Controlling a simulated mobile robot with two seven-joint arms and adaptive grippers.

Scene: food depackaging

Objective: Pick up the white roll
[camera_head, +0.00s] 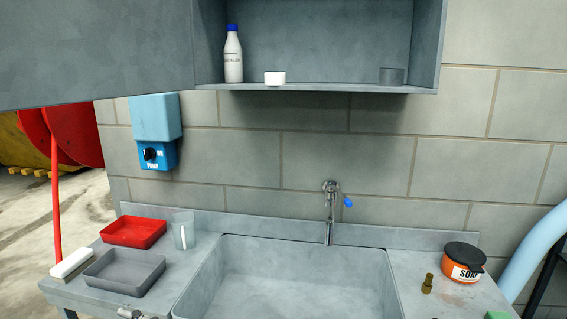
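A short white cylinder (275,78), which looks like the white roll, stands on the shelf of the open grey wall cabinet (330,89). It is near the shelf's front edge, to the right of a white bottle (233,56) with a blue cap. Nothing touches the roll. I cannot make out either of my grippers in the head view.
A grey cabinet door (95,50) hangs open at upper left. Below are a sink (300,270) with a tap (329,210), a red tray (133,232), a grey tray (124,271), a clear cup (183,230) and a soap tub (463,262). A grey cylinder (391,76) stands right on the shelf.

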